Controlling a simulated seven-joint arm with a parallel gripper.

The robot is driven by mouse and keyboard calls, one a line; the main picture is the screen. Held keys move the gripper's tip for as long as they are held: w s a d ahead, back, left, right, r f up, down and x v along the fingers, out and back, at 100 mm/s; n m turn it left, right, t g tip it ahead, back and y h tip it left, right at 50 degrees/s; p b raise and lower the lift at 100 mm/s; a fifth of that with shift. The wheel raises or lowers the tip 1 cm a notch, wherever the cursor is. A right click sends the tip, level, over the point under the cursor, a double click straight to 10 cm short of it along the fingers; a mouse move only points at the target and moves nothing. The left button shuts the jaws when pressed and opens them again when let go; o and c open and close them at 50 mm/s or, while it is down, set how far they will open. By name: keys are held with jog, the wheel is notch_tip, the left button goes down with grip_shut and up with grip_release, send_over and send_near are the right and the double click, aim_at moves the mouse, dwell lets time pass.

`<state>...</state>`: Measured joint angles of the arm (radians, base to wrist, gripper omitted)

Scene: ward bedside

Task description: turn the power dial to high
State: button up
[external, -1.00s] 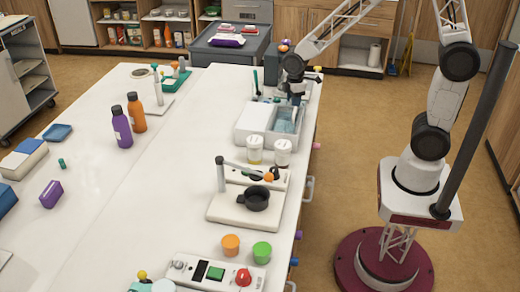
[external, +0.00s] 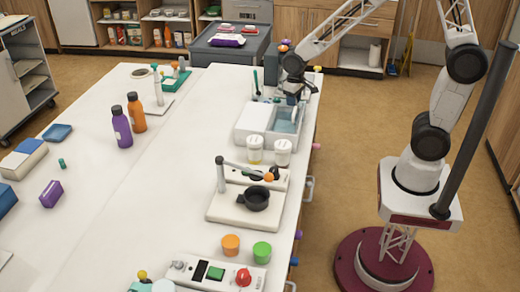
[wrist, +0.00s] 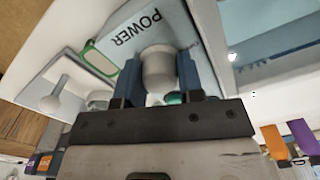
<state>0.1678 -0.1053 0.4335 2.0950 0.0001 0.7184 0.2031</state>
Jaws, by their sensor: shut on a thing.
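In the wrist view, a pale blue plate marked POWER (wrist: 140,32) carries a grey round dial (wrist: 157,66). My gripper (wrist: 158,78) has its two blue fingers on either side of the dial, shut on it. The label appears upside down and tilted in this view. The dial's pointer and any setting marks cannot be made out. In the external view my gripper (external: 291,94) is at the far right end of the white table, where it hides the dial.
A white box with a blue-windowed basin (external: 283,122) stands just in front of my gripper. Two white-lidded jars (external: 283,152) and a stand with a black pot (external: 257,198) are nearer. A panel with a red knob (external: 243,277) lies at the near edge.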

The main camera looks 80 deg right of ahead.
jog(key=m, duration=0.4)
jog(key=shift+m, duration=0.3)
dwell(0.4)
jog(key=o, duration=0.9)
jog(key=shift+r, duration=0.15)
jog(key=shift+r, duration=3.8)
